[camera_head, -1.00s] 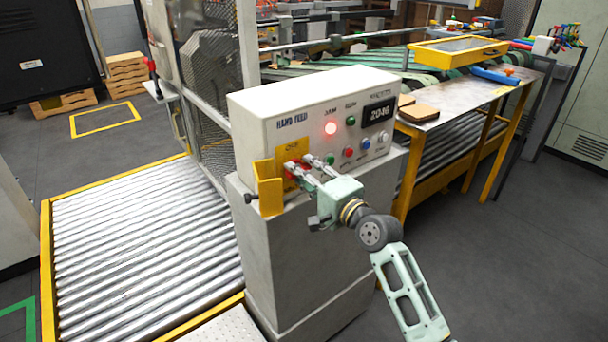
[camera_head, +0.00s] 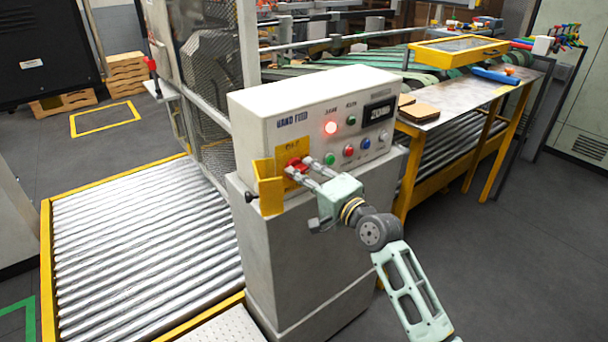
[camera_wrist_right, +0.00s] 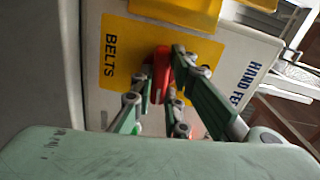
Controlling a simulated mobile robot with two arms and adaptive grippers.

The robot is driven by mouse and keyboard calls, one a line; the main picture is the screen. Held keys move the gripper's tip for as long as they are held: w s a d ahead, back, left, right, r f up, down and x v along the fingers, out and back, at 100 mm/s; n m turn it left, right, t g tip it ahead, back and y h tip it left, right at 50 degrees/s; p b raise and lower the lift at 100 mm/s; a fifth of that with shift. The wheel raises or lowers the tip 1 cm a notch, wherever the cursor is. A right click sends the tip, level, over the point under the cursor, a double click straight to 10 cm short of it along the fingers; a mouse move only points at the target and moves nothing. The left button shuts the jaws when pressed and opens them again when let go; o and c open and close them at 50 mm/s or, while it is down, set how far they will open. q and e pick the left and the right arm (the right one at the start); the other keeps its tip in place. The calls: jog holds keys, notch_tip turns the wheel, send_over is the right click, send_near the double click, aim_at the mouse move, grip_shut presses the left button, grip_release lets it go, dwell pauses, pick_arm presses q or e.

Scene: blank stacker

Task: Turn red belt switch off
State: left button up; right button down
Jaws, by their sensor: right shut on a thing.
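The red belt switch (camera_head: 293,162) sits on a yellow plate (camera_head: 284,152) at the left of the control box front. In the right wrist view the red switch (camera_wrist_right: 160,62) shows between the fingers, on the yellow plate marked BELTS (camera_wrist_right: 112,60). My right gripper (camera_head: 299,166) reaches the switch from the right; in the wrist view (camera_wrist_right: 161,78) its fingers are shut on the red knob. The fingers hide part of the knob. My left gripper is out of view.
The control box (camera_head: 310,100) carries a lit red lamp (camera_head: 330,128), several push buttons and a display (camera_head: 379,112). A yellow bracket (camera_head: 268,186) juts out left of the switch. A roller conveyor (camera_head: 140,250) lies at left; a metal table (camera_head: 460,95) stands behind at right.

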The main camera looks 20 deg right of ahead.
jog(key=n, duration=1.2)
jog(key=shift+n+p, duration=0.4)
jog(key=shift+n, duration=1.8)
jog(key=shift+f, duration=0.1)
jog(key=c, duration=1.7)
grip_release()
jog(key=shift+s, duration=0.1)
jog(key=v, duration=1.2)
